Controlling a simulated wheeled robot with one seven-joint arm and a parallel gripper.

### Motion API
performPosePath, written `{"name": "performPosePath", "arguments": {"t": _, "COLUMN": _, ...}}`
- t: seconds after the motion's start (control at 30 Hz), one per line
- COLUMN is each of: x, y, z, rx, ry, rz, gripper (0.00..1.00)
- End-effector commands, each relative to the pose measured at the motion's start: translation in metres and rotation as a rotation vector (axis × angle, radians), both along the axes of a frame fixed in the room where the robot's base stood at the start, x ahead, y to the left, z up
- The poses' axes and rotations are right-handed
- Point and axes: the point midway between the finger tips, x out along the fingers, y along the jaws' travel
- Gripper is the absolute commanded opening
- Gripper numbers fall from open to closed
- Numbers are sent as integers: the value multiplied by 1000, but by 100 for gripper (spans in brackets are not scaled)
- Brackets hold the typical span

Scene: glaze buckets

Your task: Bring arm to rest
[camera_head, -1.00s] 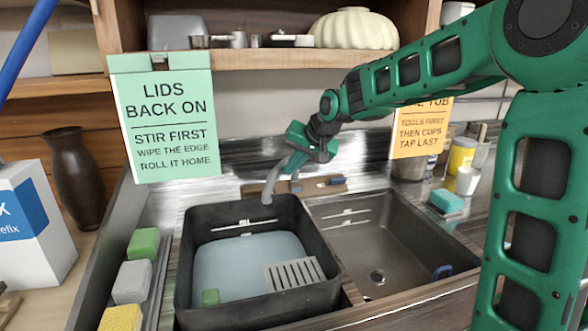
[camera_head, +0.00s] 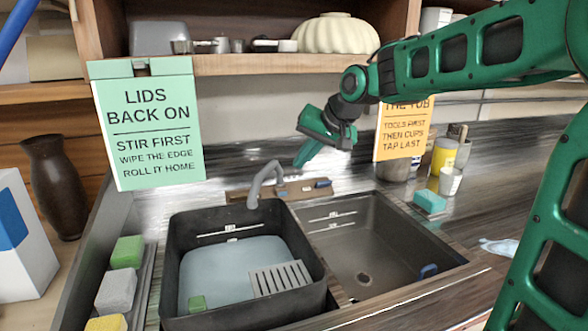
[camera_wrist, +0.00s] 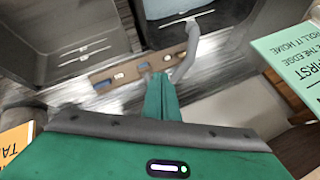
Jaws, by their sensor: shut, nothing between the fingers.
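My gripper (camera_head: 302,160) is shut and empty, held in the air above the back edge of the sink, just right of and above the grey tap (camera_head: 265,180). In the wrist view its green fingers (camera_wrist: 160,85) are together, beside the tap (camera_wrist: 187,55). My green arm reaches in from the right. A black tub (camera_head: 180,262) with pale blue liquid stands in the left basin. A grey slotted piece (camera_head: 280,278) and a small green block (camera_head: 197,303) are in the tub.
The right basin (camera_head: 365,245) is bare except for a blue item at its edge. Sponges (camera_head: 127,252) line the left side. Cups and a blue sponge (camera_head: 430,202) stand at right.

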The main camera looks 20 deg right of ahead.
Motion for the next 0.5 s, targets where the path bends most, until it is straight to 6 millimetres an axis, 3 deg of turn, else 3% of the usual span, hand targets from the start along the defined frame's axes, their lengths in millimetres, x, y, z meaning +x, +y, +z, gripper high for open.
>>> {"name": "performPosePath", "arguments": {"t": 0.2, "x": -6, "y": -1, "z": 8, "rx": 0, "ry": 0, "rz": 2, "gripper": 0}}
{"name": "performPosePath", "arguments": {"t": 0.33, "x": -15, "y": -11, "z": 2, "rx": -18, "ry": 17, "rz": -12, "gripper": 0}}
{"name": "performPosePath", "arguments": {"t": 0.43, "x": -39, "y": -35, "z": -15, "rx": -61, "ry": 63, "rz": -42, "gripper": 0}}
{"name": "performPosePath", "arguments": {"t": 0.5, "x": -67, "y": -58, "z": -31, "rx": -103, "ry": 114, "rz": -70, "gripper": 0}}
